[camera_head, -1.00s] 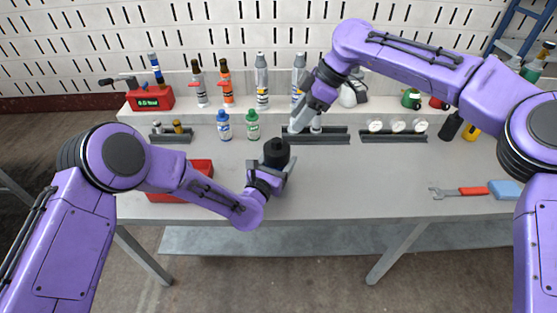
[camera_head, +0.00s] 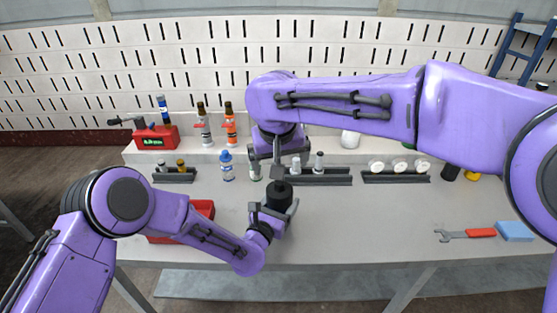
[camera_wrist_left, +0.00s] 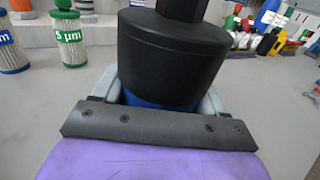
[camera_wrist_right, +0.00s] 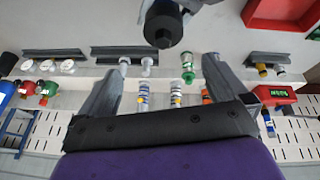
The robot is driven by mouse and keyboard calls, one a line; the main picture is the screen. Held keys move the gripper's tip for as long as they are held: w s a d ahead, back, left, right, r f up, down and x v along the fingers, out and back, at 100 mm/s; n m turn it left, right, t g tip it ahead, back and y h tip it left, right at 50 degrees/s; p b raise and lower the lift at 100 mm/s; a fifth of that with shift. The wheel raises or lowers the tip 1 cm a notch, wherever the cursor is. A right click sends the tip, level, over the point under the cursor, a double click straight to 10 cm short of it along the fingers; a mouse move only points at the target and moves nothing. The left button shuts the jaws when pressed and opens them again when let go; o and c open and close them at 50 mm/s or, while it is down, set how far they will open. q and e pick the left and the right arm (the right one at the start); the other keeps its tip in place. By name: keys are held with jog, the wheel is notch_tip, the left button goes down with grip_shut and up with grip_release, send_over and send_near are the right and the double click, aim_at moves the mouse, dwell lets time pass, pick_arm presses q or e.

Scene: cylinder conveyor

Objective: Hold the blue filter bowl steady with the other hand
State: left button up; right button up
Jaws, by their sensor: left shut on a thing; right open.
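The blue filter bowl (camera_wrist_left: 160,102) shows as a blue band under a black cap (camera_wrist_left: 172,50) in the left wrist view. My left gripper (camera_head: 275,210) is shut around the bowl and holds it upright above the bench. In the head view the black cap (camera_head: 278,194) hides most of the bowl. My right gripper (camera_head: 266,160) is open and empty, just above and behind the cap. In the right wrist view the cap (camera_wrist_right: 163,28) lies beyond the open fingertips (camera_wrist_right: 165,66), apart from them.
A blue-labelled cartridge (camera_head: 227,166) and a green-labelled one (camera_head: 255,171) stand behind the cap. Dark racks (camera_head: 318,178) line the back. A red tray (camera_head: 204,208) lies at left, partly behind my left arm. A wrench (camera_head: 455,236) and blue block (camera_head: 514,231) lie right; the bench between is clear.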

aim_at(279, 182)
jog(key=w+f+m, duration=0.1)
jog(key=f, duration=0.2)
jog(key=w+f, duration=0.2)
jog(key=f, duration=0.2)
jog(key=w+f+m, duration=0.1)
jog(key=f, duration=0.3)
jog(key=shift+w+a+m, duration=0.1)
jog(key=shift+w+m, duration=0.2)
jog(key=shift+w, duration=0.1)
jog(key=c, duration=1.2)
jog(key=n+y, duration=0.2)
jog(key=n, duration=0.4)
jog(key=shift+g, duration=0.3)
